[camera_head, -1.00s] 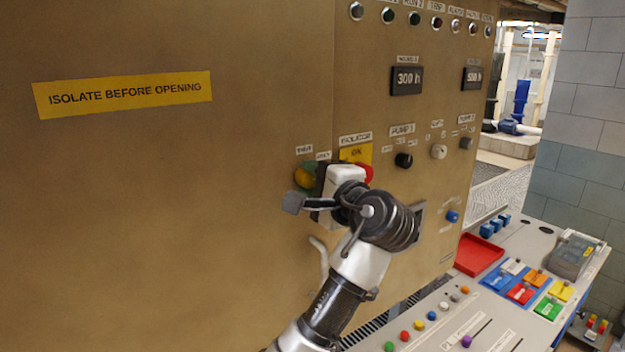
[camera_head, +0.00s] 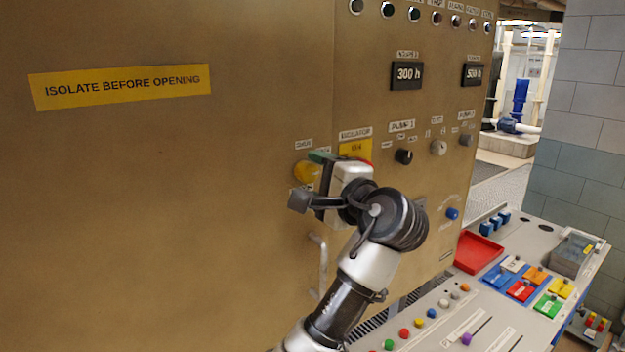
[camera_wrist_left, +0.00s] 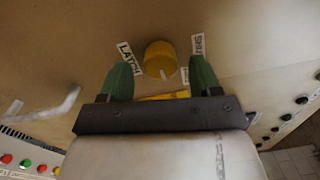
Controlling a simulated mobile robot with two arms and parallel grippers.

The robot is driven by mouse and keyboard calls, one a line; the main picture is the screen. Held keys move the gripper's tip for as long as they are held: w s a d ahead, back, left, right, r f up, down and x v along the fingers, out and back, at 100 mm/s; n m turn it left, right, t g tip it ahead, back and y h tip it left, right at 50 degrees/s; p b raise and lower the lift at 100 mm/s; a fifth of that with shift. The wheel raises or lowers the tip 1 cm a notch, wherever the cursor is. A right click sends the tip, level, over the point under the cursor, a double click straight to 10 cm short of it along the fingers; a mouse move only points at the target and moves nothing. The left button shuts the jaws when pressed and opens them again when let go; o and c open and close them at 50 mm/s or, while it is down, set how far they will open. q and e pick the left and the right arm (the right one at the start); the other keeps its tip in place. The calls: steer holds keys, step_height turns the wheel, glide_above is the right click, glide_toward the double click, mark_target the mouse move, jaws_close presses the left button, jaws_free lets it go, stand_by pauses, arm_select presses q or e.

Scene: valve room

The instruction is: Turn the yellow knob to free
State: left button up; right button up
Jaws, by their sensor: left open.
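The yellow knob (camera_head: 306,172) is on the tan panel in the head view, beside the isolator. It also shows in the left wrist view (camera_wrist_left: 160,59), with a pale mark on its rim. A label reading LATCH (camera_wrist_left: 130,57) is to its left there; another label (camera_wrist_left: 197,44) to its right is too small to read surely. My left gripper (camera_head: 317,172) is open in front of the knob. In the wrist view its green fingers (camera_wrist_left: 161,76) stand either side of the knob's near edge, with visible gaps. My right gripper is not in view.
The yellow isolator plate (camera_head: 356,149) and its red part, mostly hidden by my gripper, are close on the right. A pale handle (camera_head: 319,262) sticks out below. The console (camera_head: 430,318) with coloured buttons and a red tray (camera_head: 479,253) is at lower right.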

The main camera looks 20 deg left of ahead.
arm_select(q)
steer(key=b+v, duration=0.3)
steer(key=v, duration=0.6)
steer(key=shift+b, duration=0.4)
steer(key=shift+d, duration=0.15)
